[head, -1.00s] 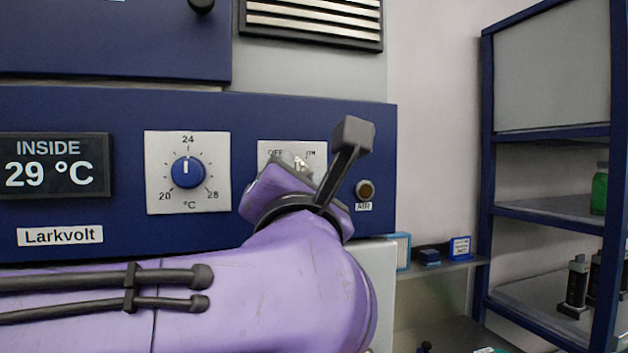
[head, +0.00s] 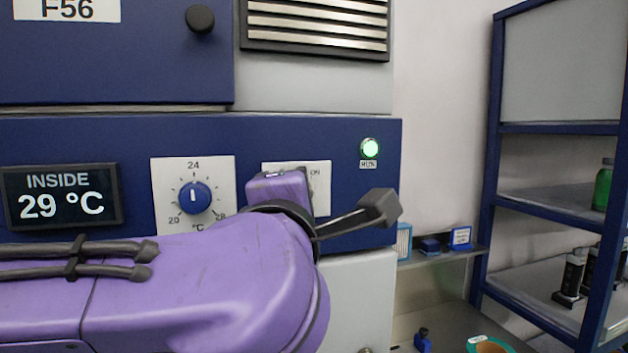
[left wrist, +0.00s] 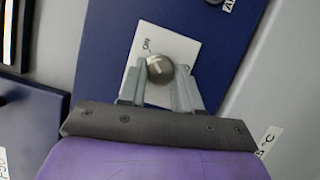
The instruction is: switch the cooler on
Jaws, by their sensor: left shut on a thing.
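The cooler's blue panel (head: 60,145) fills the left of the head view. Its white switch plate (head: 321,182) is partly hidden by my purple left wrist, but the ON label shows. In the left wrist view the switch's round metal knob (left wrist: 159,68) sits on the plate (left wrist: 172,45), with ON beside it. My left gripper (left wrist: 159,80) is shut on this knob, one finger on each side. The RUN lamp (head: 370,148) above right of the switch glows green-white. The display (head: 62,196) reads INSIDE 29 °C. My right gripper is not in view.
A temperature dial (head: 195,197) sits left of the switch, close to my wrist. A vent grille (head: 318,25) is above. A blue shelf rack (head: 487,150) with bottles stands at the right, and a low ledge (head: 455,253) holds small boxes.

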